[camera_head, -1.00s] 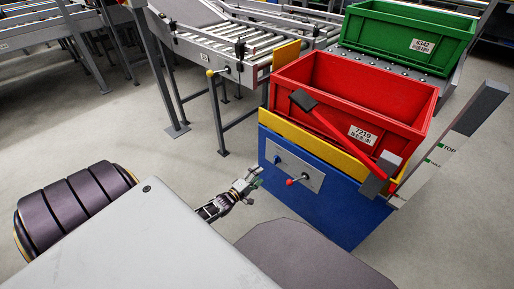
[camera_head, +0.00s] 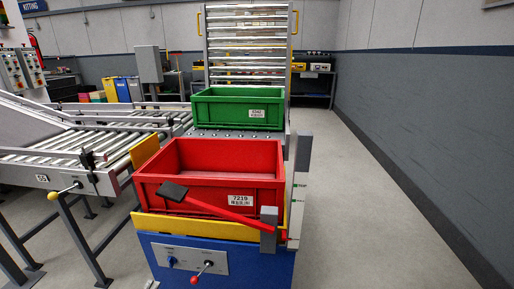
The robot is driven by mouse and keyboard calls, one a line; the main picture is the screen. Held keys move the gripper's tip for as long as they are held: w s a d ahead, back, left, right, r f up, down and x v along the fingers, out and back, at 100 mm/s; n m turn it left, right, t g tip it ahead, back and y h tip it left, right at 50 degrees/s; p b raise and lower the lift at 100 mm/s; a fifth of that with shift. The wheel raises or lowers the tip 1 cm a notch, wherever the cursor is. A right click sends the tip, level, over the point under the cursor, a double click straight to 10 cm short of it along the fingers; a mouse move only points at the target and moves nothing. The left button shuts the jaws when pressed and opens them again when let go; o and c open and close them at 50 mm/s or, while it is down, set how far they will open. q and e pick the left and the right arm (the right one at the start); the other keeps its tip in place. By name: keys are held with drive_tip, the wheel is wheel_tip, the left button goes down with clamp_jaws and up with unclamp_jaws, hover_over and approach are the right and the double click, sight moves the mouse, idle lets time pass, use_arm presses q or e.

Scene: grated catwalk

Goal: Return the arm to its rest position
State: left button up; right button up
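Neither of my arms nor grippers is in the head view now. A red crate (camera_head: 212,157) labelled 7219 sits on a blue and yellow station (camera_head: 225,262) in front of me. A red lever (camera_head: 222,210) with a black grip slants across the crate's front, its right end at a grey bracket (camera_head: 268,228).
A green crate (camera_head: 238,110) stands behind the red one on the rollers. A roller conveyor (camera_head: 75,148) runs along the left, with a yellow-tipped handle (camera_head: 60,193) on its side. Open floor (camera_head: 370,200) lies to the right, up to a grey wall (camera_head: 430,110).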

use_arm(q)
wheel_tip(320, 180, down, 8)
drive_tip(key=a+m+g+y, duration=0.2)
drive_tip(key=m+g, duration=0.3)
drive_tip(key=m, duration=0.3)
drive_tip(key=d+r+m+g+h, duration=0.1)
drive_tip(key=d+r+m+g, duration=0.1)
drive_tip(key=d+r+m, duration=0.3)
drive_tip(key=d+r+m+g, duration=0.3)
drive_tip(key=d+r+m, duration=0.15)
drive_tip(key=d, duration=0.35)
drive_tip(key=s+d+r+m+h, duration=0.1)
drive_tip(key=s+d+r, duration=0.4)
drive_tip(key=d, duration=0.1)
drive_tip(key=s+d+r+m+h, duration=0.1)
drive_tip(key=s+d+r+h, duration=0.1)
drive_tip(key=s+d+r, duration=0.4)
drive_tip(key=s+d+f+g, duration=0.1)
drive_tip(key=s+d+f, duration=0.1)
drive_tip(key=s, duration=0.3)
drive_tip(key=s+d+f+n+g, duration=0.1)
drive_tip(key=s+d+f, duration=0.2)
drive_tip(key=s, duration=0.2)
drive_tip(key=shift+s+f+g+p, duration=0.15)
drive_tip(key=shift+f+g+p, duration=0.15)
drive_tip(key=shift+p, duration=0.15)
